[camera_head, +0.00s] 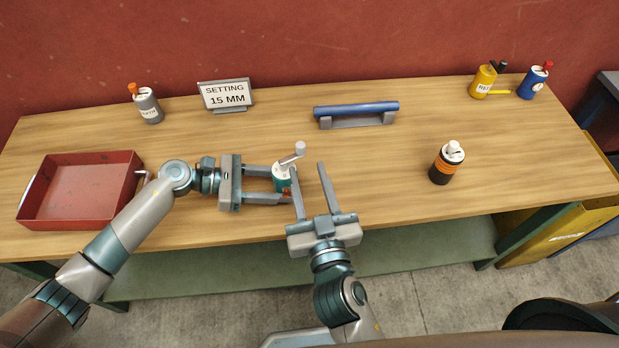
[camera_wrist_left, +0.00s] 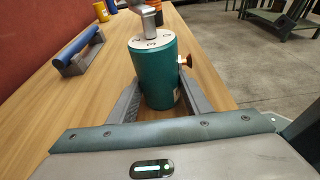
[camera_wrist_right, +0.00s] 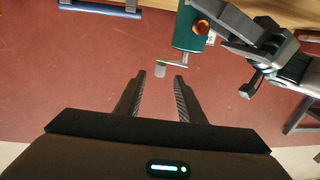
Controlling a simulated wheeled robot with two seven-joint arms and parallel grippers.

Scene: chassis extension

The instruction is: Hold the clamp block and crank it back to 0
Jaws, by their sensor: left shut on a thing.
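The clamp block is a teal cylinder (camera_head: 281,182) with a white numbered dial on top and a grey crank (camera_head: 293,158) above it. In the left wrist view the teal body (camera_wrist_left: 157,75) stands between the fingers, with an orange knob (camera_wrist_left: 186,61) on its side. My left gripper (camera_head: 284,184) is shut on it from the left. My right gripper (camera_head: 309,178) is open and empty just right of the block. In the right wrist view the crank's handle (camera_wrist_right: 160,71) is just beyond my open fingertips (camera_wrist_right: 161,80), apart from them. The exact dial reading is unclear.
A sign (camera_head: 226,95) reads "SETTING 15 MM". A red tray (camera_head: 40,212) lies at the left, a blue bar (camera_head: 356,108) on a grey stand behind. Cylinders stand at back left (camera_head: 149,106), at right (camera_head: 445,166) and at back right (camera_head: 483,82).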

